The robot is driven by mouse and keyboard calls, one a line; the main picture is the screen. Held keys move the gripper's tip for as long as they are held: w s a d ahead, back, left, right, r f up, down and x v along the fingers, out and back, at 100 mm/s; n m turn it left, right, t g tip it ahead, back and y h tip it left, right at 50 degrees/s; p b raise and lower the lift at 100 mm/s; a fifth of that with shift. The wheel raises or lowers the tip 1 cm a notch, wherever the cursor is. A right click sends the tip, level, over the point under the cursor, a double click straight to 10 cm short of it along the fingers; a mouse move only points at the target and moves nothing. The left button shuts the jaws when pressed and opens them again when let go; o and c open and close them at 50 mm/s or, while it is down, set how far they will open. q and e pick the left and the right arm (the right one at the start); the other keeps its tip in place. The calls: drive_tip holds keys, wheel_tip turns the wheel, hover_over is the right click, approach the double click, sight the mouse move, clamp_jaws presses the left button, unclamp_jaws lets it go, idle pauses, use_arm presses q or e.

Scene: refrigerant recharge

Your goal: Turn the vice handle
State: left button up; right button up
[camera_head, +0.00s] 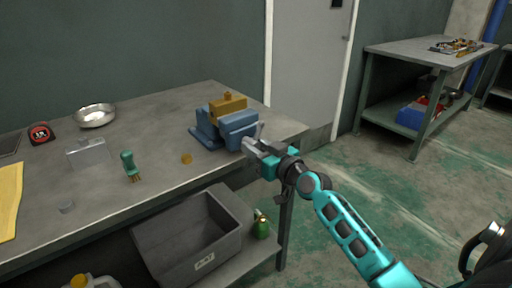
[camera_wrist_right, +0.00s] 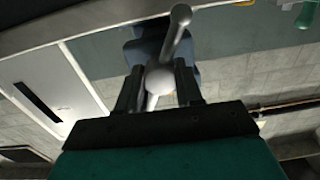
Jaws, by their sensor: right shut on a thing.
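The blue vice (camera_head: 228,126) stands on the workbench near its right end, with a yellow-brown block (camera_head: 228,106) at its jaws. The vice handle (camera_head: 258,131) is a grey bar at the vice's right side. In the right wrist view the handle (camera_wrist_right: 178,32) is a light grey rod with a rounded end, tilted, passing between the fingers. My right gripper (camera_head: 250,146) is at the vice's front right; its fingers (camera_wrist_right: 159,88) are shut on the handle near the round hub. The gripper partly hides the lower part of the handle. My left gripper is not in view.
The workbench (camera_head: 120,185) holds a metal bowl (camera_head: 95,115), a tape measure (camera_head: 40,134), a green-handled brush (camera_head: 129,163) and a yellow cloth (camera_head: 10,200). A grey bin (camera_head: 190,240) and a green bottle (camera_head: 261,225) are on the lower shelf. The floor to the right is open.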

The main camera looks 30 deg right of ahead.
drive_tip(key=m, duration=0.4)
drive_tip(key=shift+p, duration=0.4)
drive_tip(key=m, duration=0.4)
drive_tip(key=shift+f, duration=0.1)
drive_tip(key=m+p, duration=0.1)
drive_tip(key=m, duration=0.3)
drive_tip(key=shift+f+m, duration=0.1)
drive_tip(key=shift+m, duration=0.2)
drive_tip(key=shift+m+p, duration=0.3)
drive_tip(key=shift+m, duration=1.6)
drive_tip(key=o, duration=1)
drive_tip(key=shift+o, duration=0.2)
